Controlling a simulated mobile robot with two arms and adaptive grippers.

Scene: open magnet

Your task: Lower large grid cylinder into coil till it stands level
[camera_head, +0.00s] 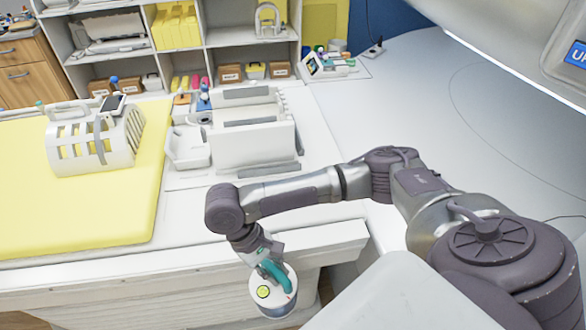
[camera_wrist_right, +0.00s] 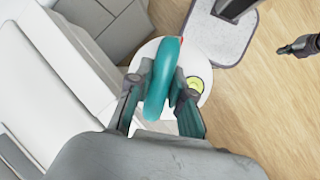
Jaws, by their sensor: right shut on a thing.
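The large cylinder (camera_head: 279,302) is white with a yellow-green disc on its top and a teal handle. My right gripper (camera_head: 266,262) is shut on the teal handle (camera_wrist_right: 162,80) and holds the cylinder in front of the table's near edge, apart from the table. The right wrist view shows the white top (camera_wrist_right: 198,62) below the handle, with the floor beyond. The coil appears to be the white slotted cage (camera_head: 92,142) on the yellow pad, at the left and well away from the cylinder. Its inside is mostly hidden.
The yellow pad (camera_head: 60,215) covers the left of the white table. A white boxy holder (camera_head: 252,146) and a small white tray (camera_head: 187,148) stand right of it. Shelves (camera_head: 135,55) line the back. A large scanner housing (camera_head: 510,45) is upper right.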

